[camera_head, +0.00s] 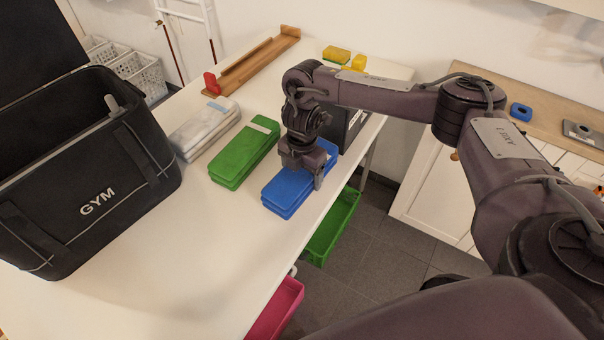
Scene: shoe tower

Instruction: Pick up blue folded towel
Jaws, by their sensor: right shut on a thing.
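The blue folded towel (287,193) lies on the white table near its right edge. My right gripper (317,183) is over the towel from above and is shut on it, near its middle. The wrist and fingers hide part of the towel's upper surface. The towel appears to rest on the table; I cannot tell whether it is raised at all. My left gripper is not in view.
A green folded towel (243,155) and a grey-white folded towel (203,128) lie to the left. A black GYM bag (95,205) stands open at the left. A wooden rack (258,62) and yellow blocks (337,54) are at the back. The table's front is clear.

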